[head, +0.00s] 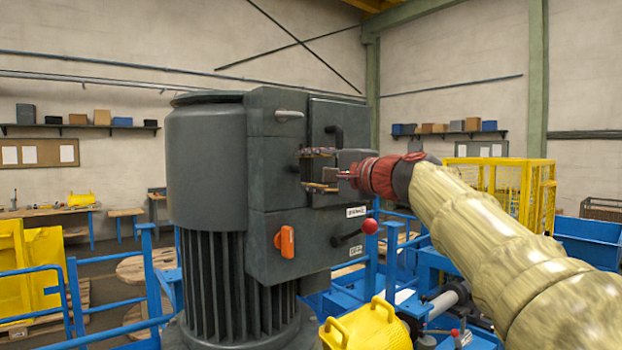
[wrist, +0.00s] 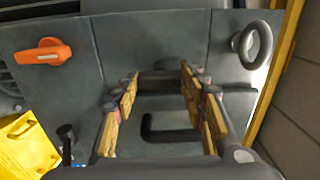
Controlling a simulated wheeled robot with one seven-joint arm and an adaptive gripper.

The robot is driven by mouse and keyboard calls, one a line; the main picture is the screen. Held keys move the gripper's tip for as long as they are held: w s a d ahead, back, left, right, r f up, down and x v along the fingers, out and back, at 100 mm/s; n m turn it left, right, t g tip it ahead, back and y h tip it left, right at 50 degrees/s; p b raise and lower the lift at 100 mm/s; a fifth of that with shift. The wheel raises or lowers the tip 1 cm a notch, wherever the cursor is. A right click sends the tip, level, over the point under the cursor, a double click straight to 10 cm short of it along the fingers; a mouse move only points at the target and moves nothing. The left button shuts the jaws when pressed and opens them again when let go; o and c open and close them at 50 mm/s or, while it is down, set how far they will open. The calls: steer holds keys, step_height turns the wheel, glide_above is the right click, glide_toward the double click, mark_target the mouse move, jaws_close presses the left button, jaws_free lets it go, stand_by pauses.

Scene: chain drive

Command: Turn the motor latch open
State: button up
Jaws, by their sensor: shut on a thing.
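The motor is a large dark grey unit with a ribbed lower body (head: 238,290) and a box-shaped housing (head: 275,190). An orange latch-like handle (head: 285,242) sits low on the housing face; it also shows at the upper left in the wrist view (wrist: 42,52), apart from my fingers. My gripper (head: 308,170) is at the housing's middle, its fingers apart around a dark grey part (wrist: 160,80). The wrist view shows its padded fingertips (wrist: 158,84) on either side of that part; the exact contact is hard to see. Which part is the motor latch is not certain.
A red-knobbed lever (head: 369,227) projects below my gripper. A grey handle (head: 288,115) sits above on the housing and appears ring-like in the wrist view (wrist: 252,45). A black bent handle (head: 335,132) is close by.

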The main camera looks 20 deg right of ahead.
steer(key=shift+f, duration=0.1)
stand_by(0.3)
steer(key=o, duration=1.2)
steer(key=shift+s, duration=0.1)
steer(key=v, duration=1.1)
steer(key=shift+s+d, duration=0.15)
steer(key=shift+s, duration=0.25)
